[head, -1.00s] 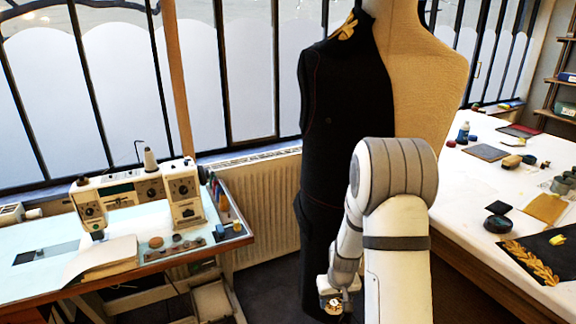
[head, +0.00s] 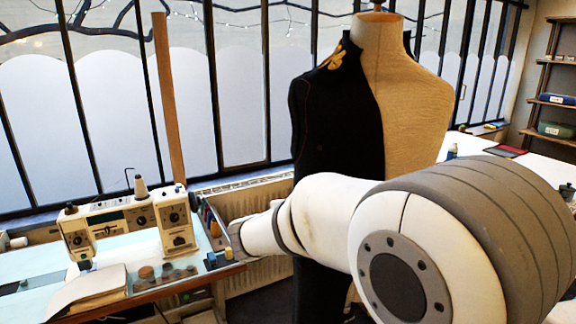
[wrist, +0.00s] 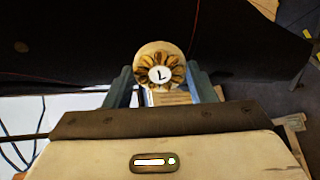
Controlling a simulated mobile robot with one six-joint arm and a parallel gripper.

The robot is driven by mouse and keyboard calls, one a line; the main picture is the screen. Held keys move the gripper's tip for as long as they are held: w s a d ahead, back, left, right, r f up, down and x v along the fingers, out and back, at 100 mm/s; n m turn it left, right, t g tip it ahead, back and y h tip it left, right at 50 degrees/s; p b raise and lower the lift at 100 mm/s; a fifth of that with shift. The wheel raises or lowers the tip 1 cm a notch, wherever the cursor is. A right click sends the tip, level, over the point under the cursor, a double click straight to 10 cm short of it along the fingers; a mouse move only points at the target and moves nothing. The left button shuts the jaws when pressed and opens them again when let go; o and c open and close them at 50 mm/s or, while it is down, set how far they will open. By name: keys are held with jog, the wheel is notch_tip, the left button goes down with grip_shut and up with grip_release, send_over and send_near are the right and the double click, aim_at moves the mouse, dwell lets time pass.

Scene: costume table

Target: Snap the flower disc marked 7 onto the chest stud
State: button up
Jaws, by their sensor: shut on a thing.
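The flower disc (wrist: 159,66) is a round pale piece with golden petals and a white centre. Its dark mark looks like an L, which fits a 7 seen upside down. My gripper (wrist: 160,90) is shut on it, with a blue-grey finger at each side. In the head view the gripper and disc are hidden. The black half-jacket (head: 345,120) covers the left half of the dress form (head: 410,100). A tiny spot (head: 318,149) on its chest may be the stud. A small dark round spot (wrist: 21,47) also shows on black cloth in the wrist view.
A sewing machine (head: 130,222) stands on the left table (head: 30,272), with an open booklet (head: 88,290) in front. A white worktable (head: 480,146) is at the right, largely hidden by my arm. A radiator (head: 262,205) is behind.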

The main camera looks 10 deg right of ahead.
jog(key=s+a+r+n+t, duration=0.1)
jog(key=a+r+n+t, duration=0.2)
jog(key=r, duration=1.2)
jog(key=shift+m+t, duration=0.4)
jog(key=shift+m, duration=0.1)
jog(key=shift+s+d+r+b+x, duration=0.1)
jog(key=shift+d+x, duration=0.05)
jog(key=shift+x, duration=1.2)
jog(key=shift+s+d+r+b+x, duration=0.1)
jog(key=shift+d+x, duration=0.1)
jog(key=shift+x, duration=1.15)
jog(key=shift+s+d+r+b+x, duration=0.1)
jog(key=shift+d+x, duration=0.05)
jog(key=shift+x, duration=1.2)
jog(key=shift+w+d, duration=0.4)
jog(key=shift+w, duration=0.05)
jog(key=o, duration=1.5)
jog(key=shift+f, duration=0.1)
jog(key=b, duration=0.2)
send_near(317, 149)
jog(key=shift+s+a+f, duration=0.1)
jog(key=shift+a, duration=0.35)
jog(key=shift+s+a+f, duration=0.1)
jog(key=shift+a, duration=0.35)
